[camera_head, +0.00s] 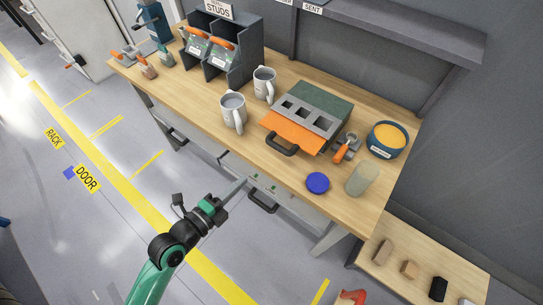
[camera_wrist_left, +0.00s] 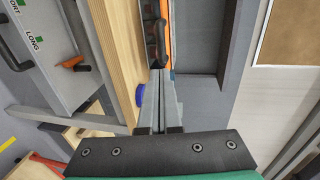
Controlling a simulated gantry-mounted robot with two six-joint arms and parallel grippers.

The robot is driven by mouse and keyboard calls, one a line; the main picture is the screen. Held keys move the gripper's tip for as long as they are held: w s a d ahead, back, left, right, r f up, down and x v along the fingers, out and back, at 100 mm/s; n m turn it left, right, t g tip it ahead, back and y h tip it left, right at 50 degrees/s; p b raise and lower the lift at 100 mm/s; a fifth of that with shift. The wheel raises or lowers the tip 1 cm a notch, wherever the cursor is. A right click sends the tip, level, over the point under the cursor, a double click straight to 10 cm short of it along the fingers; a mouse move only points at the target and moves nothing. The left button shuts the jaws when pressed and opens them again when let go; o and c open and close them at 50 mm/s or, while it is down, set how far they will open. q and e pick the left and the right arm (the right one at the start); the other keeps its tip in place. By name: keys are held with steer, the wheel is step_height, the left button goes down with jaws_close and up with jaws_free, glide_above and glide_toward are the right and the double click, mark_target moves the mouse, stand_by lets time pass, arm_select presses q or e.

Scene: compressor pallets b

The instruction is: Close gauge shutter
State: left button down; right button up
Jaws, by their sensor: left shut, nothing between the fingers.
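The gauge (camera_head: 308,115) is a grey block with several square windows and a dark green back, lying on the workbench. Its orange shutter (camera_head: 290,132) sticks out at the front, with a black handle (camera_head: 282,146) on its near edge. In the left wrist view the handle (camera_wrist_left: 158,45) shows beyond the fingertips, beside an orange strip. My left gripper (camera_head: 241,184) is shut and empty, in front of the bench's near edge and apart from the handle. In the wrist view its fingers (camera_wrist_left: 158,85) are together. My right gripper is in neither view.
Two mugs (camera_head: 233,112) stand left of the gauge. An orange-handled tool (camera_head: 343,151), a blue bowl (camera_head: 388,140), a blue disc (camera_head: 317,183) and a greenish cylinder (camera_head: 362,179) lie to its right. Drawer handles (camera_head: 262,204) project below the bench edge (camera_head: 330,220).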

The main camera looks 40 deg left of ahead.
mark_target(276, 149)
arm_select(q)
steer(key=x, duration=0.4)
steer(key=b+x, duration=0.1)
steer(key=x, duration=0.9)
steer(key=shift+w+a+r, duration=0.15)
steer(key=shift+r, duration=0.1)
